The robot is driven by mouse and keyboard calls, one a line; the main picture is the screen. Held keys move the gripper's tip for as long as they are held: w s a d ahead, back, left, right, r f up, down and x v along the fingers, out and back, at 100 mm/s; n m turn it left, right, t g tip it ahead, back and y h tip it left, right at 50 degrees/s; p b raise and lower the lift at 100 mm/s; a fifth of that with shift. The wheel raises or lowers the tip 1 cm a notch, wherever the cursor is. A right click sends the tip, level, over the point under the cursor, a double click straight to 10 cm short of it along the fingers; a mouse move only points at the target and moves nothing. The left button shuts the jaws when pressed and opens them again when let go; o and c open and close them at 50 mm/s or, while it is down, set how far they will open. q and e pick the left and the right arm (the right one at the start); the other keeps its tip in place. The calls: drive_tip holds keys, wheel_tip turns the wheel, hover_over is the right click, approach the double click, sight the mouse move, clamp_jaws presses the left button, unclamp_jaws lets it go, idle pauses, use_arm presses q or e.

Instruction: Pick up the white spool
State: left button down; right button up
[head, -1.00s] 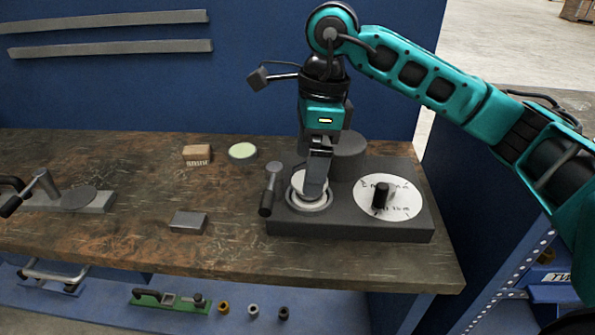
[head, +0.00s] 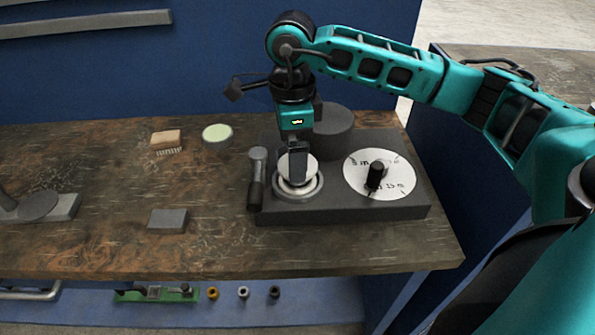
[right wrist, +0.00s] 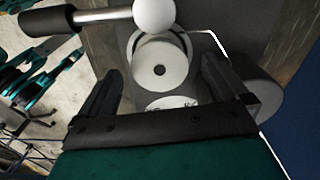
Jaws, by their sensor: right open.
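The white spool (head: 311,166) stands in a round grey ring seat on the dark machine base (head: 340,207), partly hidden by my gripper in the head view. In the right wrist view the spool (right wrist: 160,66) shows as a white disc with a dark centre hole. My right gripper (head: 297,178) points down at the spool. In the right wrist view my right gripper (right wrist: 162,70) is open, one finger to each side of the spool. I cannot tell whether either finger touches it. My left gripper is not in view.
A lever (head: 257,178) with a ball end stands just left of the seat. A white dial (head: 352,172) with a black knob is to the right, and a dark cylinder (head: 333,133) is behind. A brush (head: 166,141), a pale round dish (head: 217,134) and a grey block (head: 167,221) lie to the left.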

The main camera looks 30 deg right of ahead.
sight(307, 187)
drive_tip(key=f, duration=0.4)
drive_tip(key=shift+s+d, duration=0.25)
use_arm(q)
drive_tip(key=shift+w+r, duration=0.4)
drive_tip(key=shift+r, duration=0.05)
use_arm(e)
drive_tip(key=shift+f, duration=0.35)
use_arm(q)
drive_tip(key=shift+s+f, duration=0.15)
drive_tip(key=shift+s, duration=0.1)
use_arm(e)
drive_tip(key=c, duration=0.9)
drive_tip(key=shift+w+r, duration=0.1)
drive_tip(key=shift+r, duration=0.1)
drive_tip(key=shift+c, duration=0.2)
